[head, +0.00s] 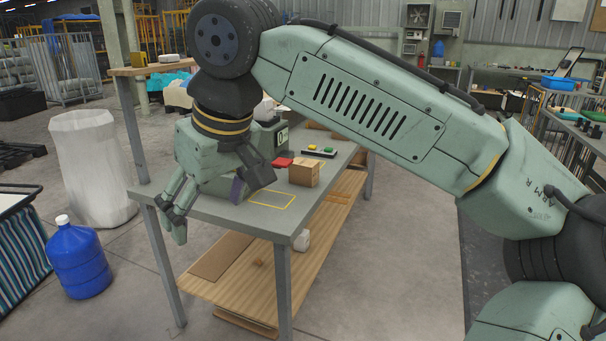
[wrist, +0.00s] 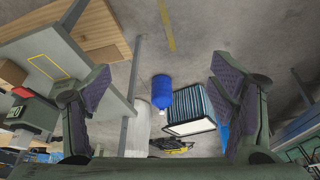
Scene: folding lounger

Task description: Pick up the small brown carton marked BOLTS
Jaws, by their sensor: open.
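A small brown carton (head: 304,173) stands on the grey table (head: 225,208), right of a yellow outlined rectangle. No lettering on it is readable. In the wrist view a brown box (wrist: 12,73), seemingly the same carton, shows at the left edge. My gripper (head: 209,212) is open and empty at the table's left front corner, left of the carton and apart from it. In the wrist view the two fingers of my gripper (wrist: 160,67) are spread wide, with floor between them and the carton outside them to the left.
A red object (head: 283,162) and a button box (head: 319,151) lie behind the carton. A device with a display (head: 282,136) stands behind my gripper, partly hidden. A wooden lower shelf (head: 235,283) lies under the table. A blue water jug (head: 77,258) and striped lounger (head: 18,250) stand at left.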

